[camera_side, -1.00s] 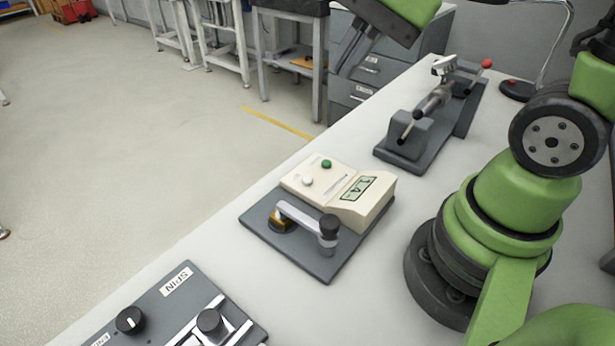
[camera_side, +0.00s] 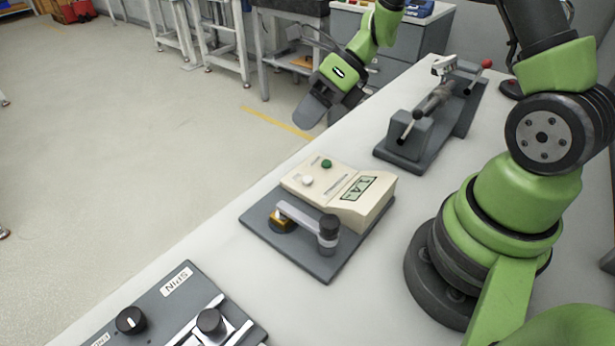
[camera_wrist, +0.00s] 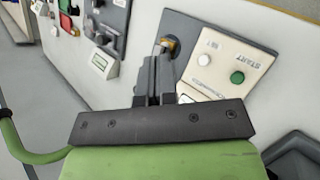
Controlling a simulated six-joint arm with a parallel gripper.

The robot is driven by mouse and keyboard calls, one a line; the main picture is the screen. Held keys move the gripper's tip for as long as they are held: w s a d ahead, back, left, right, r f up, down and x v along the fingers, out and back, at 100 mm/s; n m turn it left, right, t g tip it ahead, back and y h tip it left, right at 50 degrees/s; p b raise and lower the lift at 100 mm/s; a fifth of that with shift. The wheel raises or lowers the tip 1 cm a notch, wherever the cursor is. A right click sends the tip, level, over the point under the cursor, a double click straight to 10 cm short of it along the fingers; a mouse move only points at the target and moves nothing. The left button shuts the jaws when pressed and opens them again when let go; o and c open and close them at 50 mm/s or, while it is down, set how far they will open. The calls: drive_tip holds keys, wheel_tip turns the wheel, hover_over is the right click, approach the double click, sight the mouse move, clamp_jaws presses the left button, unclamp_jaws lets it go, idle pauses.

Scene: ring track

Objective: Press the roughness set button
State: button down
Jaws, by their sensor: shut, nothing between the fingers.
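The cream roughness tester (camera_side: 350,205) stands on a dark grey base plate (camera_side: 255,222) at the bench's middle, with a display reading about 1.4. On its sloped face are a white button (camera_side: 307,180) and a green button (camera_side: 326,163). In the wrist view the white button (camera_wrist: 205,59) lies by a label that looks like SET, and the green button (camera_wrist: 237,77) by START. My gripper (camera_side: 308,115) is shut and empty, up in the air behind the tester in the side view. In the wrist view its fingers (camera_wrist: 153,78) appear left of the white button.
A grey lever arm with a black knob (camera_side: 328,228) sits on the base plate in front of the tester. A grey panel marked SPIN (camera_side: 185,300) is at the bottom left. A clamp-like fixture (camera_side: 425,125) stands to the right. Bare bench lies between them.

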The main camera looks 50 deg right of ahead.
sight(307, 176)
drive_tip(key=shift+f, duration=4.4)
drive_tip(key=shift+f, duration=0.15)
drive_tip(key=shift+f, duration=0.25)
drive_tip(key=shift+f, duration=0.5)
drive_tip(key=shift+r, duration=0.95)
drive_tip(key=shift+r, duration=2.5)
